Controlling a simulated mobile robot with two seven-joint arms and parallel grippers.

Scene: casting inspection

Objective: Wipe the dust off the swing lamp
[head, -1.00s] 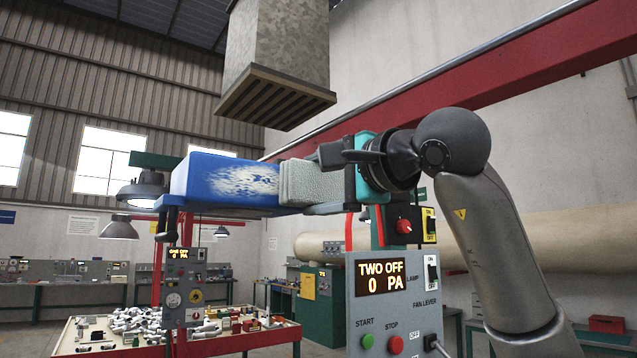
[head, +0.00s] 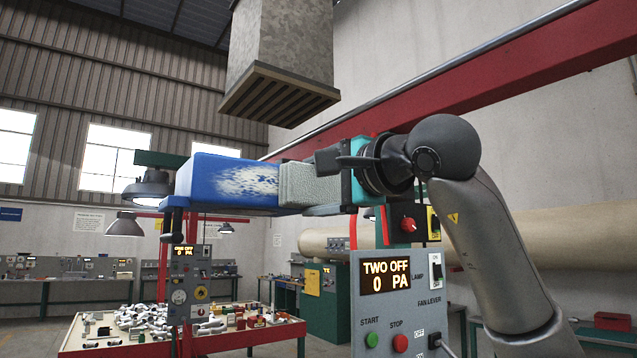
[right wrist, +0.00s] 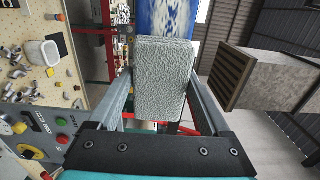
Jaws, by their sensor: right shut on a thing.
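A blue box-shaped body (head: 205,180) with a whitish dusty patch on its side hangs left of centre in the head view. A round lamp head (head: 147,190) shows at its left end; I cannot tell how the two join. My right gripper (head: 335,185) is shut on a grey, rough-textured block-like pad (head: 308,183), held right at the blue body's right end. In the right wrist view the pad (right wrist: 163,80) sits between the fingers, and the blue body (right wrist: 165,18) with white streaks lies just beyond it. Whether they touch is unclear. My left gripper is not in view.
A control panel (head: 405,300) reading "TWO OFF 0 PA" stands below my right arm. A slatted hood (head: 280,95) hangs above. A red beam (head: 500,75) crosses the upper right. A red-edged table (head: 250,338) with many castings is lower left, with another panel (head: 187,285).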

